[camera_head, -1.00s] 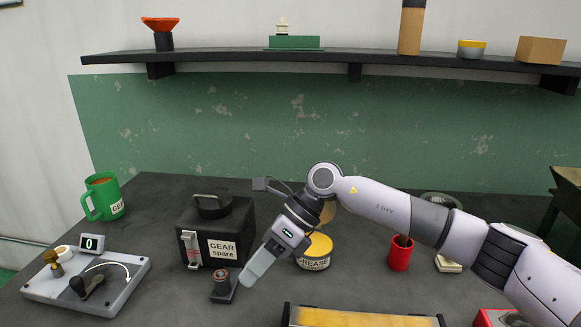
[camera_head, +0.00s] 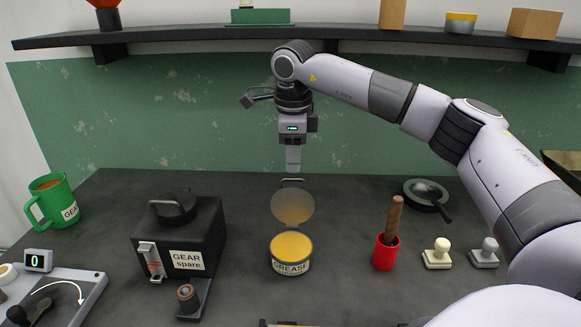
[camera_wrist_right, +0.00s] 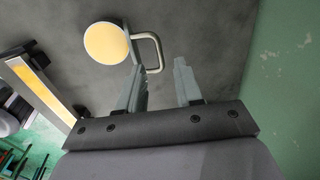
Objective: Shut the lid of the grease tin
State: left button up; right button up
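The grease tin (camera_head: 290,264) stands on the dark bench, with a yellow top and a "GREASE" label. Its round lid (camera_head: 292,208) stands open, roughly upright at the back of the tin, and a thin grey handle (camera_head: 293,182) shows at its upper edge. My left gripper is not in view.
A black "GEAR spare" case (camera_head: 190,240) stands left of the tin. A red cup (camera_head: 385,256) with a wooden handle in it, two stamps (camera_head: 437,254) and a dark bowl (camera_head: 425,195) are to the right. Bench around the tin is clear; a shelf (camera_head: 200,36) runs above.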

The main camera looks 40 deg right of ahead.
aim_at(293, 179)
jog(key=shift+w+d+f, duration=0.1)
jog(key=shift+f, duration=0.9)
jog(key=shift+w+d+f, duration=0.1)
jog(key=shift+f, duration=0.85)
grip_shut()
